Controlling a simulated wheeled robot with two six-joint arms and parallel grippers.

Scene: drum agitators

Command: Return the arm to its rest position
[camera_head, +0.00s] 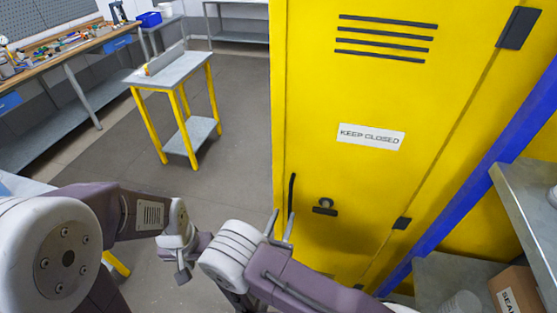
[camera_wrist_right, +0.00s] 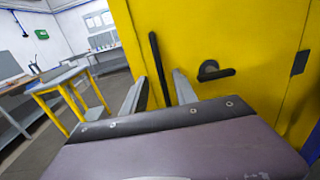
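My right gripper (camera_head: 281,224) is in front of the yellow cabinet (camera_head: 350,90), near the lower end of its black vertical handle (camera_head: 291,192). Its two fingers stand apart with nothing held between them. In the right wrist view the right gripper (camera_wrist_right: 158,90) also shows open, and the handle (camera_wrist_right: 158,68) appears between and beyond the fingertips. I cannot tell whether a finger touches it. The cabinet door looks shut. My left gripper (camera_head: 183,272) hangs low at left of the right arm, small and partly hidden, so its opening is unclear.
A black latch (camera_head: 325,206) and a "KEEP CLOSED" label (camera_head: 371,137) are on the cabinet. A grey shelf (camera_head: 525,190) with a cardboard box (camera_head: 517,291) stands at right. A small yellow-legged table (camera_head: 178,70) and a workbench (camera_head: 60,45) stand at left. The floor between is clear.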

